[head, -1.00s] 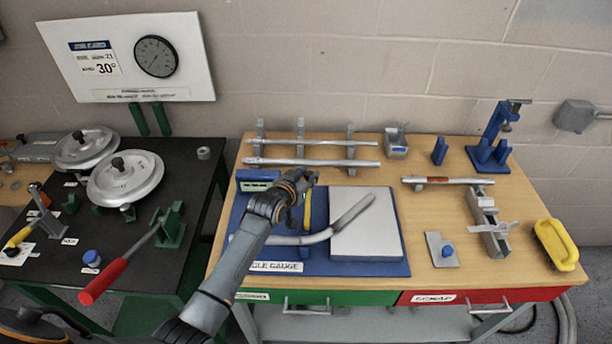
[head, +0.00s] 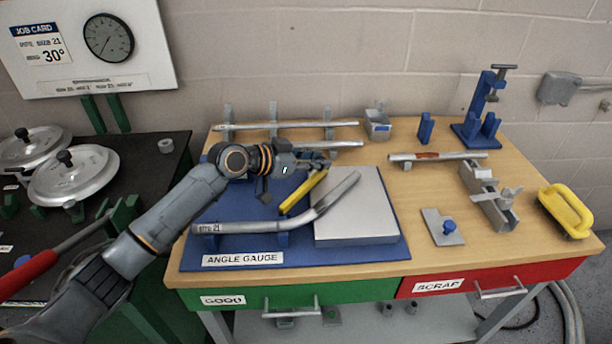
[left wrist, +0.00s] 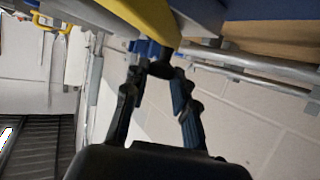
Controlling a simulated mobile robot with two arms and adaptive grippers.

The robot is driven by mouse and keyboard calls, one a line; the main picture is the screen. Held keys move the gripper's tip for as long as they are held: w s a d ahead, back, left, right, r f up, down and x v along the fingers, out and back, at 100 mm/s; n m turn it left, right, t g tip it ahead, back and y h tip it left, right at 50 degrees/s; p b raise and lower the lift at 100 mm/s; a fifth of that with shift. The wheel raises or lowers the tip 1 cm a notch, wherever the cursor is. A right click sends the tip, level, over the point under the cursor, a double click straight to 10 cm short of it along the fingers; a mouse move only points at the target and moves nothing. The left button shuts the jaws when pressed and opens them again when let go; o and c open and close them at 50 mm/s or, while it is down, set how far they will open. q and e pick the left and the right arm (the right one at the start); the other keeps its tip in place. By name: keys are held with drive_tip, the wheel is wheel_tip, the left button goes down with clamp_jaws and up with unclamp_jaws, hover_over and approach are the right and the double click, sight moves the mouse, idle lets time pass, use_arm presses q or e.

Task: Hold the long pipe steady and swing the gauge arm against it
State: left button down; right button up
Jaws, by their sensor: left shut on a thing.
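The long bent pipe (head: 250,227) lies on blue supports on the blue angle gauge board (head: 215,250). Its right end bends up and away over a grey plate (head: 362,228). The yellow gauge arm (head: 303,192) slants up to the right, left of the bent leg, with a gap between them. My left gripper (head: 318,165) is at the far end of the gauge arm. In the left wrist view its fingers (left wrist: 160,95) close around a dark knob (left wrist: 160,69) beneath the yellow arm (left wrist: 150,18). No gripper is on the pipe. My right gripper is not in view.
Straight pipes (head: 290,125) lie on a rack at the back. Another pipe (head: 437,157), a grey vise-like block (head: 487,197) and a yellow handle (head: 566,211) are at the right. The green drawer (head: 250,298) and red drawer (head: 490,280) are shut.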

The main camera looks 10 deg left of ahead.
use_arm(q)
drive_tip(key=shift+s+d+f+m+g+h+b, duration=0.15)
drive_tip(key=shift+d+m+g+h+b, duration=0.2)
drive_tip(key=shift+b, duration=0.25)
drive_tip(key=shift+s+d+f+m+g+h+b, duration=0.15)
drive_tip(key=shift+d+m+g+h+b, duration=0.15)
drive_tip(key=shift+b, duration=0.3)
drive_tip(key=shift+s+d+r+m+g+b, duration=0.15)
drive_tip(key=shift+d+r+m+g+b, duration=0.15)
drive_tip(key=shift+b, duration=0.1)
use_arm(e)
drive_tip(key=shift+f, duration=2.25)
use_arm(q)
drive_tip(key=c, duration=1.1)
unclamp_jaws()
drive_tip(key=shift+o, duration=0.2)
drive_tip(key=shift+s+a, duration=0.1)
drive_tip(key=shift+a, duration=0.1)
drive_tip(key=v, duration=0.7)
